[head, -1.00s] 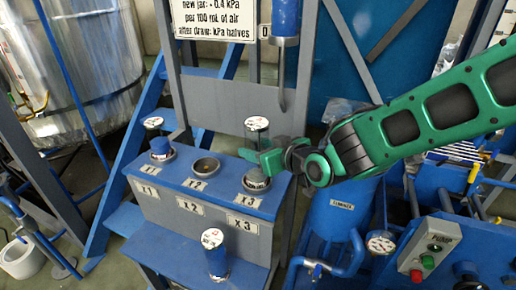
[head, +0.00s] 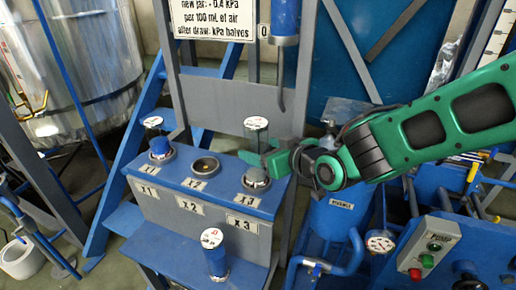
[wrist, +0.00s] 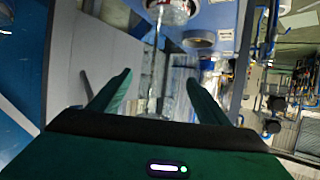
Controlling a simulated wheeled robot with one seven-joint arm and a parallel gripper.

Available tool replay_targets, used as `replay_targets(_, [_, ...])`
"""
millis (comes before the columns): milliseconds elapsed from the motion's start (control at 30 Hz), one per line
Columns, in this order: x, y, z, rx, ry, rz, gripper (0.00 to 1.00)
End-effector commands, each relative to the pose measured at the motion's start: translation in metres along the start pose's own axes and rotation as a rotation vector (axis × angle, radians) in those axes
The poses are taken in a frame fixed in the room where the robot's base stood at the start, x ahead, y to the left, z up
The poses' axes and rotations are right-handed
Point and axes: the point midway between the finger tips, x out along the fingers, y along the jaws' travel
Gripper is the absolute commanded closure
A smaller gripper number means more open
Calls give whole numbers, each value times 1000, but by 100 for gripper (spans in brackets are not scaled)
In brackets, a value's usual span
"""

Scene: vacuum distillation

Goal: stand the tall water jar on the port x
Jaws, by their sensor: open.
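A tall clear jar (head: 256,135) with a round dial on top stands in the right-hand socket of the blue and grey bench. A similar clear jar with blue at its base (head: 158,145) stands in the left-hand socket. The middle socket (head: 205,166) is empty. A shorter jar with blue contents (head: 215,258) stands on the lower step. My gripper (head: 262,160) is open beside the right-hand jar. In the wrist view my open gripper (wrist: 157,85) has clear glass (wrist: 150,75) beyond and between its fingers. I cannot tell whether they touch it, or which jar is the task's.
A grey post frame with a sign (head: 215,18) and a hanging blue cylinder (head: 286,18) rises behind. A blue tank (head: 335,215) and a control box (head: 430,245) crowd the right.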

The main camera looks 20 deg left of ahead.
Motion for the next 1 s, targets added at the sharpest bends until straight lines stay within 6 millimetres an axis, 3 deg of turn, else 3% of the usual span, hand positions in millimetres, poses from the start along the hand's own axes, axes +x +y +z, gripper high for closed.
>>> replay_targets(200, [-39, 1, -1, -1, 1, 2, 30])
replay_targets(500, [-79, 1, 0, 0, 0, 2, 30])
replay_targets(700, [-90, 1, 0, 0, 0, 2, 30])
replay_targets(1000, [-93, 1, 0, 1, -1, 2, 30])
